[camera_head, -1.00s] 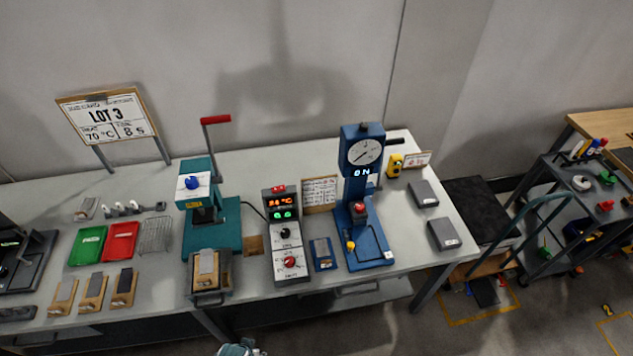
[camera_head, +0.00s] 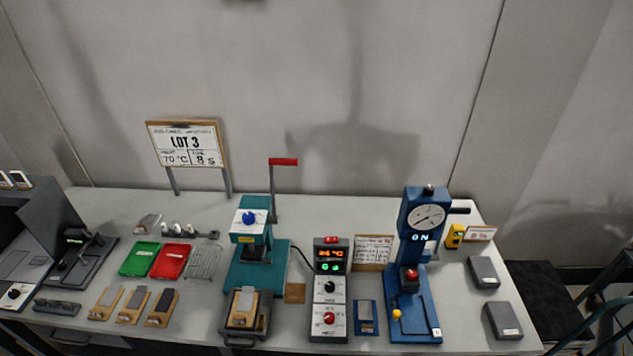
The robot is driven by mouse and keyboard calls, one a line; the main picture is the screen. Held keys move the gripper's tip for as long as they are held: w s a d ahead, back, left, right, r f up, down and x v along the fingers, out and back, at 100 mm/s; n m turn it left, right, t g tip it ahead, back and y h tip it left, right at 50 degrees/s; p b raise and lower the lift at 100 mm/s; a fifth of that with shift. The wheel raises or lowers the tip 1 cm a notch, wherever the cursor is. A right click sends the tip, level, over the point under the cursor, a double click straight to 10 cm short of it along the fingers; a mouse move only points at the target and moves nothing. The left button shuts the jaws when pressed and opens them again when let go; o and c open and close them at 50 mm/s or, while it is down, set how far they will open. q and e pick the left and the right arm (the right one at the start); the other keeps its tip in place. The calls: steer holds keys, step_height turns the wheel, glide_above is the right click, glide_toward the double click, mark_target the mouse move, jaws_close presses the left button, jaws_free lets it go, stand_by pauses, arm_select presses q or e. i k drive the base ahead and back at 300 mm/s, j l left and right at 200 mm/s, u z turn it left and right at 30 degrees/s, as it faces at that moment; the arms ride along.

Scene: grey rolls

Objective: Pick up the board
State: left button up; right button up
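Several small wooden boards with grey or dark pieces on top lie at the front left of the table: a left one (camera_head: 105,302), a middle one (camera_head: 133,305) and a right one (camera_head: 162,307). Another board (camera_head: 243,306) with a grey piece sits in the dark tray (camera_head: 262,327) in front of the teal press. I cannot tell which of these the task means. Neither of my grippers is in view.
The teal press (camera_head: 276,259) with a red lever, a control box (camera_head: 330,290) and a blue gauge stand (camera_head: 422,214) fill the middle. Green (camera_head: 139,258) and red (camera_head: 171,261) trays lie behind the boards. Grey blocks (camera_head: 503,320) lie at right.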

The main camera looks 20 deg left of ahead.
mark_target(243, 314)
steer(key=k+j+u, duration=0.1)
steer(key=j+u, duration=0.15)
steer(key=u, duration=0.2)
steer(key=j+u, duration=0.25)
steer(key=u, duration=0.25)
steer(key=k+j, duration=0.05)
